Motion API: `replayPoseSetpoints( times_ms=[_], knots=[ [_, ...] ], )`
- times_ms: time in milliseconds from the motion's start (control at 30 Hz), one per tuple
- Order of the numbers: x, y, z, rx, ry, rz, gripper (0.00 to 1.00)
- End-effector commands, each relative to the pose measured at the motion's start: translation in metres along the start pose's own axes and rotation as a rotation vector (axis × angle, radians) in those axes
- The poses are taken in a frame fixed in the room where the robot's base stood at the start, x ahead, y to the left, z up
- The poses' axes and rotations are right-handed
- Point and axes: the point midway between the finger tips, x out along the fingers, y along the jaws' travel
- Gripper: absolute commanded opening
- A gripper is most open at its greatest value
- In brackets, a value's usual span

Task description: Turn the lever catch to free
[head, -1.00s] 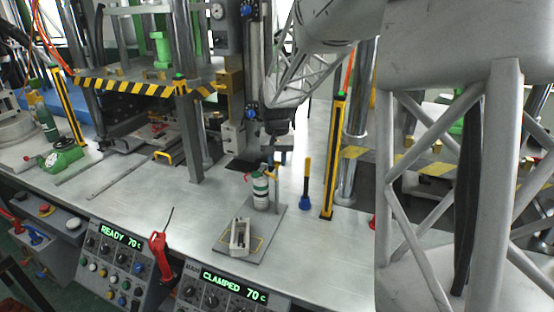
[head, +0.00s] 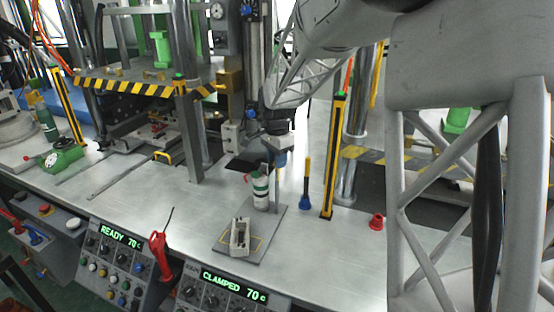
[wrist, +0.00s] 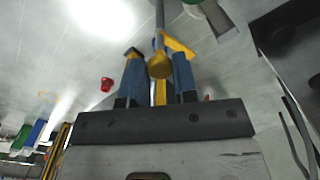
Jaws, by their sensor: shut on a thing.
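My gripper (head: 281,158) is low over the small grey stand plate (head: 268,240), beside the green-and-white can (head: 260,190). In the wrist view, the two blue fingers of my gripper (wrist: 156,62) stand on either side of a yellow rounded lever end (wrist: 160,66), which I take to be the lever catch. A grey rod runs up from it in that view. The fingers are shut on it. In the head view the lever is mostly hidden by my gripper, and I cannot tell its turned position.
A grey block fixture (head: 239,238) sits on the plate. A blue-and-black upright tool (head: 306,188) and a yellow-black post (head: 333,165) stand to the right. A red cap (head: 377,222) lies farther right. The panel reads CLAMPED 70 (head: 235,285).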

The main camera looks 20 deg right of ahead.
Motion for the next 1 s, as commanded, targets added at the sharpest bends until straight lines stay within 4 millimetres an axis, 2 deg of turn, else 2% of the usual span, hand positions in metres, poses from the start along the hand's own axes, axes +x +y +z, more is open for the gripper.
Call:
replayPoseSetpoints(
  times_ms=[333, 867, 900, 1000],
  knots=[
    [-0.001, -0.0006, 0.0001, 0.179, 0.0, -0.002, 0.03],
    [-0.0011, -0.0006, -0.0001, 0.211, 0.0, -0.002, 0.03],
    [-0.0011, -0.0006, -0.0001, 0.21, 0.0, -0.002, 0.32],
    [-0.0009, -0.0005, 0.0, 0.21, 0.0, -0.001, 0.47]
  ],
)
